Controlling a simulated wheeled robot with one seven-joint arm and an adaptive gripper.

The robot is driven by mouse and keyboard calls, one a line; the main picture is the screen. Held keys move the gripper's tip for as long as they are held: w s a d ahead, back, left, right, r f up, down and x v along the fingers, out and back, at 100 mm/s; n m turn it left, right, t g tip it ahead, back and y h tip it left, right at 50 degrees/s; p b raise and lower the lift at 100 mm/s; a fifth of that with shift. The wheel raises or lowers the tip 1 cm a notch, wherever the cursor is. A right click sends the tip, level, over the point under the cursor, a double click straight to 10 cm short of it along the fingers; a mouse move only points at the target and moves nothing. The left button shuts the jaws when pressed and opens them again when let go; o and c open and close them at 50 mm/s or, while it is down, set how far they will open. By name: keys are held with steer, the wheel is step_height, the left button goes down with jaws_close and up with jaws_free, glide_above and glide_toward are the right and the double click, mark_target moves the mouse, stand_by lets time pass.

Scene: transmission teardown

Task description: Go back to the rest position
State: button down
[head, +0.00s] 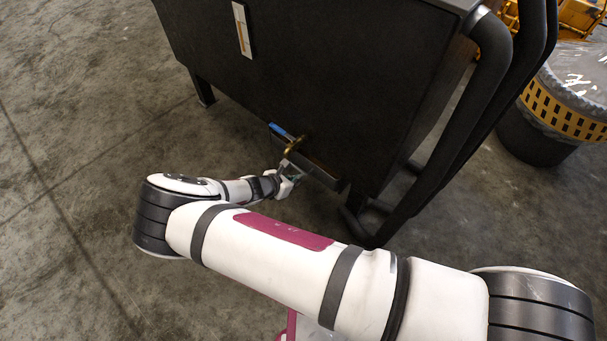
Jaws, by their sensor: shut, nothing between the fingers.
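My gripper (287,170) is small in the head view, at the end of my white and grey arm. It is shut and holds nothing. It is low in front of the dark cabinet (340,75), close to a narrow grey ledge or tray (322,175) on the cabinet's lower edge. A brass-coloured part (294,146) and a blue piece (281,131) show at that ledge, just above my gripper. I cannot tell whether the gripper touches the ledge or the brass part.
Thick black tubular rails (470,120) run down the cabinet's right side. A dark bin with a yellow perforated band (565,112) stands at the right. The concrete floor (75,120) is clear at the left.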

steer(key=p+v, duration=0.1)
steer(key=v, duration=0.4)
steer(key=d+r+m+g, duration=0.2)
steer(key=d+r+m, duration=0.25)
steer(key=r, duration=0.55)
steer(key=d+r+m+g, duration=0.25)
steer(key=r+m, duration=0.25)
steer(key=r, duration=0.5)
steer(key=d+r+m+g, duration=0.2)
steer(key=d+r+m, duration=0.25)
steer(key=r, duration=0.45)
steer(key=s+d+r+m+g+y, duration=0.1)
steer(key=s+d+r+m+y, duration=0.15)
steer(key=s+d+r, duration=0.4)
steer(key=s+d+r+m+g+y, duration=0.1)
steer(key=s+d+r+m, duration=0.25)
steer(key=r, duration=0.65)
steer(key=s+d+r+m+y, duration=0.1)
steer(key=s+d+r+m, duration=0.15)
steer(key=s, duration=0.55)
steer(key=s+d+r+m+t+y, duration=0.1)
steer(key=s+r+m, duration=0.2)
steer(key=s, duration=0.5)
steer(key=s+d+r+m, duration=0.1)
steer(key=s+r+m, duration=0.15)
steer(key=s, duration=0.45)
step_height(320, 180, up, 33)
steer(key=t+p, duration=0.4)
steer(key=p, duration=2.8)
steer(key=shift+d, duration=0.5)
